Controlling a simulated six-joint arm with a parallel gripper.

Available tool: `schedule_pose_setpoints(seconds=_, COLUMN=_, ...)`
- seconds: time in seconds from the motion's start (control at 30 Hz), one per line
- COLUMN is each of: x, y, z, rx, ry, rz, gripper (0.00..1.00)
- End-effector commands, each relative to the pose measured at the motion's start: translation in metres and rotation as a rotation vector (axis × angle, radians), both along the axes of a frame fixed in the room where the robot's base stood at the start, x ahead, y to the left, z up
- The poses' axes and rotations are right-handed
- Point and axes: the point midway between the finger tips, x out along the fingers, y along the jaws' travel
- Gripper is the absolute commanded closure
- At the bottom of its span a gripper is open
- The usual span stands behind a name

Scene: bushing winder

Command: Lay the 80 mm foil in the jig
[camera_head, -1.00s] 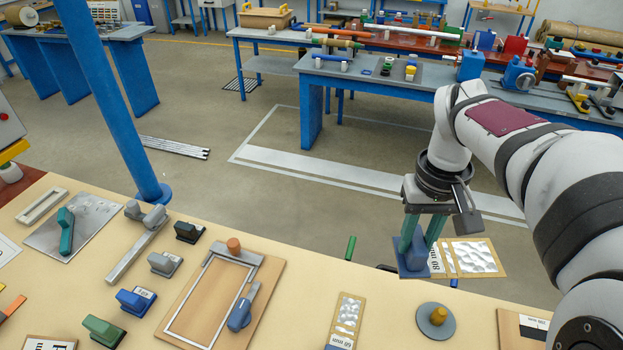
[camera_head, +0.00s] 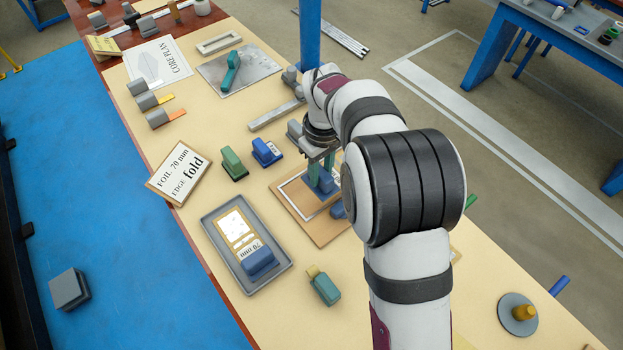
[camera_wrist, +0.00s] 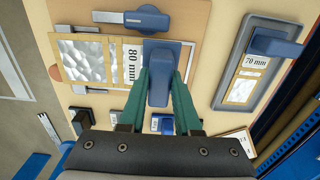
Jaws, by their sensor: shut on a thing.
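The 80 mm foil (camera_wrist: 87,60) is a silvery crinkled sheet on a tan card with an "80 mm" label and a blue grip block (camera_wrist: 158,82). My gripper (camera_wrist: 164,74) is shut on that block. In the head view my gripper (camera_head: 323,165) is over the jig (camera_head: 328,231), a tan board with a pale metal frame. The foil lies across the jig in the wrist view, its left end reaching past the board's edge. I cannot tell whether it touches the board. The jig's blue handle (camera_wrist: 146,18) shows beyond the foil. My arm hides part of the jig in the head view.
A grey tray (camera_head: 285,269) left of the jig holds the 70 mm foil (camera_head: 237,229). Green (camera_head: 233,164) and blue (camera_head: 266,152) blocks stand close to the jig. A sign (camera_head: 180,173) reads "FOIL 70 mm EDGE fold". A green block (camera_head: 324,288) lies in front.

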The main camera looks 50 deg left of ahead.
Motion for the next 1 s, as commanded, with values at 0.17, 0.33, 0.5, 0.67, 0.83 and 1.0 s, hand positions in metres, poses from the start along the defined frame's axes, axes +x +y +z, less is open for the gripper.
schedule_pose_setpoints(seconds=0.17, x=-0.018, y=0.028, z=-0.020, rx=0.000, ry=0.000, rz=0.000, gripper=1.00)
schedule_pose_setpoints(seconds=0.33, x=-0.020, y=0.030, z=-0.050, rx=-0.002, ry=0.002, rz=-0.004, gripper=1.00)
schedule_pose_setpoints(seconds=0.5, x=-0.020, y=0.030, z=-0.063, rx=0.001, ry=0.000, rz=-0.005, gripper=1.00)
schedule_pose_setpoints(seconds=0.67, x=-0.020, y=0.030, z=-0.062, rx=0.001, ry=0.000, rz=-0.005, gripper=1.00)
schedule_pose_setpoints(seconds=0.83, x=-0.020, y=0.030, z=-0.065, rx=0.001, ry=0.000, rz=-0.005, gripper=0.58)
schedule_pose_setpoints(seconds=1.0, x=-0.020, y=0.030, z=-0.065, rx=0.001, ry=0.000, rz=-0.005, gripper=0.39)
